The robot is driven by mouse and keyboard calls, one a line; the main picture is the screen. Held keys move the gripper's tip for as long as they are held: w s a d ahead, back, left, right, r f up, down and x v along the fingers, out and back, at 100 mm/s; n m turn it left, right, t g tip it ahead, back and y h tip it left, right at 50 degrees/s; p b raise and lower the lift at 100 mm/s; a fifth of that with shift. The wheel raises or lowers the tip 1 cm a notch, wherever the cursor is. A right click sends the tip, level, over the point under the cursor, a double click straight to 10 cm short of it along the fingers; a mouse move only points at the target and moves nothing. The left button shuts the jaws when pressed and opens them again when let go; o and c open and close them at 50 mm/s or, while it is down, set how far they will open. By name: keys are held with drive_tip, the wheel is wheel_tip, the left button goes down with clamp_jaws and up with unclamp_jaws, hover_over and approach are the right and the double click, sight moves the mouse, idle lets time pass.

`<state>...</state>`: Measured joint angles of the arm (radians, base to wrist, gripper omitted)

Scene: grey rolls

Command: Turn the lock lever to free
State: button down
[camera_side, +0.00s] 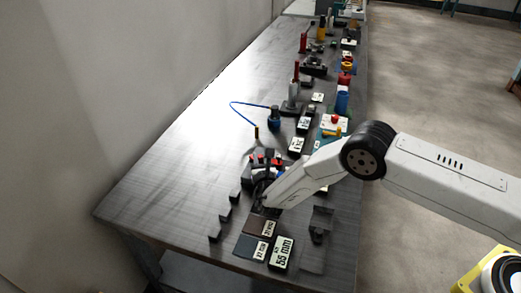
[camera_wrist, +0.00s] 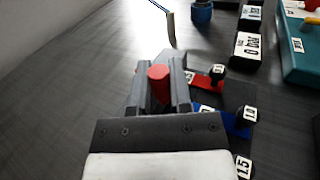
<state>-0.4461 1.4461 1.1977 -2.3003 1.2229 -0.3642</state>
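My gripper (camera_wrist: 160,75) points down at a dark block with several red parts (camera_side: 265,160), which stands near the middle of the table in the side view. In the wrist view, a red round knob (camera_wrist: 159,84) sits between my two grey fingers, and it fills the gap with a finger against each side. I cannot tell for sure whether this knob is the end of the lock lever. My gripper hides much of the block and any free or lock mark.
A blue pot (camera_wrist: 202,13) with a thin blue cord stands behind. Black steps (camera_side: 225,215) and label plates (camera_side: 281,252) lie at the near end. The table's left side is clear.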

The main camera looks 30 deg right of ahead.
drive_tip(key=shift+d+n+y, duration=0.15)
drive_tip(key=shift+n+y, duration=0.25)
drive_tip(key=shift+y, duration=0.2)
drive_tip(key=shift+w+d+r+n+t+y, duration=0.15)
drive_tip(key=shift+d+n+t+y, duration=0.1)
drive_tip(key=shift+n+y, duration=0.45)
drive_tip(key=shift+w+d+f+n+t+y, duration=0.1)
drive_tip(key=shift+n+t+y, duration=0.25)
drive_tip(key=shift+y, duration=0.65)
drive_tip(key=c, duration=0.6)
unclamp_jaws()
drive_tip(key=shift+o, duration=0.2)
drive_tip(key=shift+s, duration=0.2)
drive_tip(key=shift+s+a, duration=0.15)
drive_tip(key=shift+s, duration=1.75)
drive_tip(key=shift+s+a, duration=0.1)
drive_tip(key=shift+s, duration=1.75)
